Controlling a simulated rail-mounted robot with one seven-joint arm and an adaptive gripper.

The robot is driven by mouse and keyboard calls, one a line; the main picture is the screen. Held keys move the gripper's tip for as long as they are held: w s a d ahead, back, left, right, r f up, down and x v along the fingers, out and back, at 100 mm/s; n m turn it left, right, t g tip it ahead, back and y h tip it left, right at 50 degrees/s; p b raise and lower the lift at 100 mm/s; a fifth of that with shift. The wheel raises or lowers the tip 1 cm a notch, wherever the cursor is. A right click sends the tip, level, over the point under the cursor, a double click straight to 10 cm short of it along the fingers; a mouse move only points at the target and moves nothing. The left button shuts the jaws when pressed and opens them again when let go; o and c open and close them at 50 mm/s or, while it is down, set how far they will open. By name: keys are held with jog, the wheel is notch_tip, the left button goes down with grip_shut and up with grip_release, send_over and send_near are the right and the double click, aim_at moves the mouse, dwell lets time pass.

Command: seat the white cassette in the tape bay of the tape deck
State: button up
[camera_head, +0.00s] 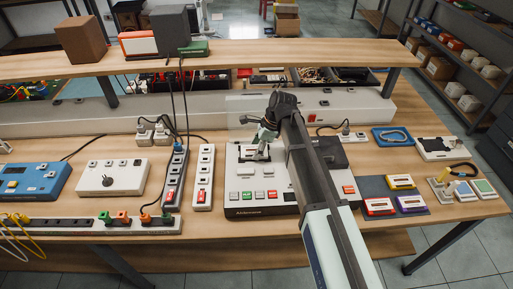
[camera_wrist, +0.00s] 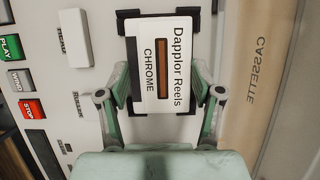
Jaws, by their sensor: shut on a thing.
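The white cassette (camera_wrist: 146,88), labelled "Dapplor Reels CHROME", is between the fingers of my gripper (camera_wrist: 160,88) in the wrist view. It lies over the dark tape bay (camera_wrist: 189,105), whose dark corners show around it. It looks slightly tilted against the bay's outline; I cannot tell how deep it sits. In the head view, the tape deck (camera_head: 262,212) stands on the table, and my gripper (camera_head: 262,146) is over its bay.
In the head view, a dark mat (camera_head: 372,186) with several coloured cassettes lies right of the deck. Power strips (camera_head: 203,177) stand left. A raised shelf (camera_head: 240,56) crosses behind.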

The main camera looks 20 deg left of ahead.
jog(key=o, duration=1.3)
jog(key=shift+r, duration=0.1)
jog(key=shift+s+a+r+p+v, duration=0.25)
jog(key=shift+p+v, duration=0.65)
jog(key=shift+v, duration=2)
jog(key=shift+a+r+p+v, duration=0.1)
jog(key=shift+a+p+v, duration=0.6)
jog(key=shift+v, duration=2.2)
jog(key=shift+s+r+p+v, duration=0.15)
jog(key=shift+p+v, duration=1)
jog(key=shift+v, duration=1.75)
jog(key=shift+f, duration=0.15)
